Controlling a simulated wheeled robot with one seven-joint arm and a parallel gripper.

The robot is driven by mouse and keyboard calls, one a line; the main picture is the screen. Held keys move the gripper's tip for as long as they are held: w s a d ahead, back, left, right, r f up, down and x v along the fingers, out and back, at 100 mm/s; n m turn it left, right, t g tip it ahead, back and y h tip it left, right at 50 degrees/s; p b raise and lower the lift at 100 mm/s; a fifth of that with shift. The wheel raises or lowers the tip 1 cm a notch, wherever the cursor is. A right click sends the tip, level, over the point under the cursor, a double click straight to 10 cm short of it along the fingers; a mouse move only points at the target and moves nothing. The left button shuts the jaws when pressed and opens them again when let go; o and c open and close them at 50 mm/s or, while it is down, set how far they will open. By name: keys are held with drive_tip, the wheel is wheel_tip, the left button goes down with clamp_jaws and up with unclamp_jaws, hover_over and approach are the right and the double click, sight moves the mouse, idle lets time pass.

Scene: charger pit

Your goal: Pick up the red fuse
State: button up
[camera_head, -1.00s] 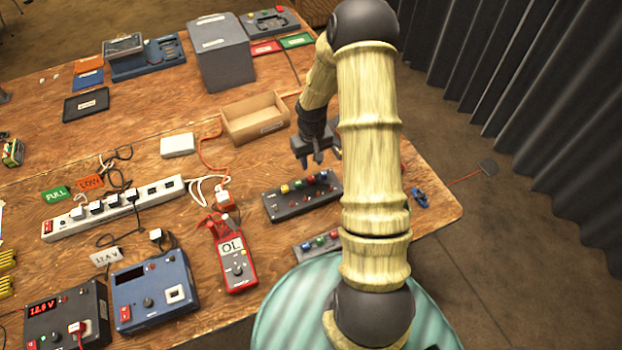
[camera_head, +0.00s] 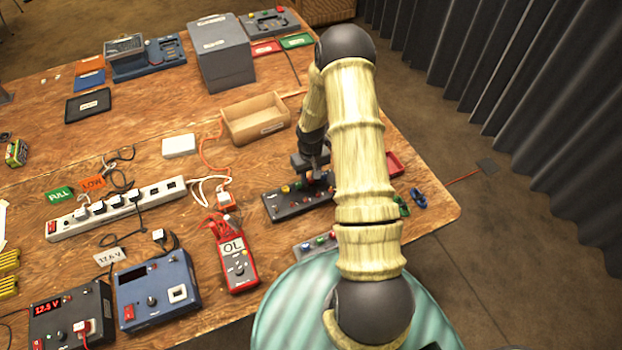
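A dark fuse block (camera_head: 283,207) with a row of coloured fuses lies near the right part of the wooden table. A yellow fuse (camera_head: 286,188) shows at its left. My gripper (camera_head: 314,178) is low over the middle of the row, with its fingers down among the fuses. The red fuse seen in the row earlier is mostly hidden by my gripper, so I cannot tell whether the fingers touch it. The gap between the fingers is too small and dark to judge.
A second block (camera_head: 305,250) with coloured parts lies nearer me, partly behind my arm. A red multimeter (camera_head: 238,268) lies to the left. An open wooden box (camera_head: 247,134) stands behind. A red tray (camera_head: 394,165) and a blue item (camera_head: 418,197) are at the right edge.

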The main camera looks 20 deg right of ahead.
drive_tip(key=shift+a+f, duration=0.1)
drive_tip(key=shift+f, duration=0.3)
clamp_jaws()
drive_tip(key=shift+r, duration=0.1)
wheel_tip(320, 180, up, 10)
drive_tip(key=b, duration=0.1)
idle(0.6)
idle(0.4)
